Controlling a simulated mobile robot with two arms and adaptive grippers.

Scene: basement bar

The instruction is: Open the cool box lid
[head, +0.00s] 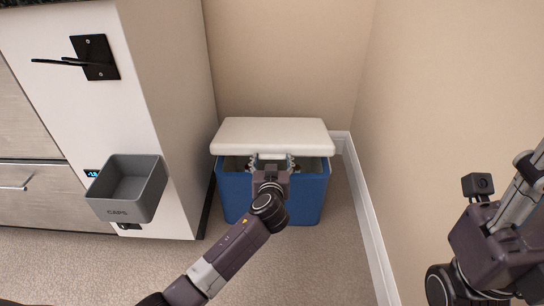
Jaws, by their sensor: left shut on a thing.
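The cool box (228,192) is blue and stands on the carpet in the corner. Its white lid (272,133) is tilted up a little at the front, with a dark gap under the front edge. My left gripper (272,163) is at the middle of that front edge and is shut on the lid. The gripper hides part of the edge and the box front. The inside of the box is mostly hidden. My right gripper (528,165) is at the right edge of the picture, away from the box, and its fingers are not clear.
A white cabinet side (180,100) stands close to the left of the box. A grey caps bin (128,190) and a black bottle opener (95,58) are on its front. A beige wall (440,100) with white skirting (365,215) is on the right. Carpet in front is clear.

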